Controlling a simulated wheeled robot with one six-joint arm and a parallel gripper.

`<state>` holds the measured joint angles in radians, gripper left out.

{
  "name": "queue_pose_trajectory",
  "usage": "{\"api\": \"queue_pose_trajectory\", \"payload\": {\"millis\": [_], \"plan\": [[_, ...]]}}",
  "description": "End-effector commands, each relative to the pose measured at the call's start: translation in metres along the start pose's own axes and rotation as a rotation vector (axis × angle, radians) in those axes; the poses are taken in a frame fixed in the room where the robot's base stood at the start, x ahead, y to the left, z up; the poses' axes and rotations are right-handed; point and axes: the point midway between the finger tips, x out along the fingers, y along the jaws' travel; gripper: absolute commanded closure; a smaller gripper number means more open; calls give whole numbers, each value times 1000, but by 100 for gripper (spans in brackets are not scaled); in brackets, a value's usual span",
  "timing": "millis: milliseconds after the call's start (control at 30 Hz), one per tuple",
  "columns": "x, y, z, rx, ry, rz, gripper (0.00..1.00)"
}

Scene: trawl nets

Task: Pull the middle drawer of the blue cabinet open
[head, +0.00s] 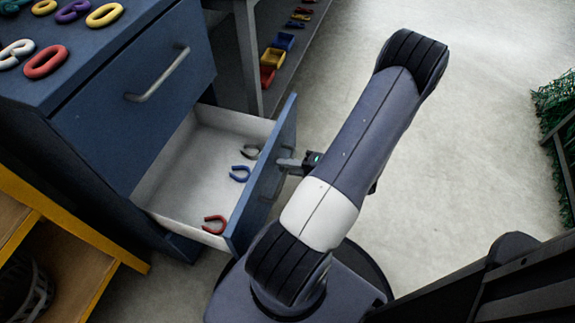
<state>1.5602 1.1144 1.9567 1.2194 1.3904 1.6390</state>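The blue cabinet (112,42) stands at the left. Its top drawer (115,140) is closed and has a grey bar handle (158,74). The drawer below it (278,165) stands well open, its white inside showing. A red horseshoe-shaped piece (215,225), a blue one (240,173) and a dark one (251,151) lie in it. My gripper (287,163) is at the outer face of the open drawer's front. Its fingers show only small and partly, and the open drawer's handle is not clear, so I cannot tell whether they are shut on it.
Colored rings (46,61) lie on the cabinet top. A grey shelf (290,62) with small colored bins stands behind. A yellow-edged wooden unit (75,235) is at lower left. Green netting (553,110) hangs at the right edge. The floor (460,150) right of my arm is clear.

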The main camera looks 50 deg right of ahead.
Motion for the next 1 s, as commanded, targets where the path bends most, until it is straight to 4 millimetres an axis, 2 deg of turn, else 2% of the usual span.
{"api": "queue_pose_trajectory", "payload": {"millis": [133, 467, 567, 1000], "plan": [[0, 0, 0, 0, 0, 0, 71], [-6, 1, 1, 0, -4, 1, 71], [-18, 2, 1, 0, -6, 1, 71], [-94, 1, 0, 0, -4, 0, 71]]}}
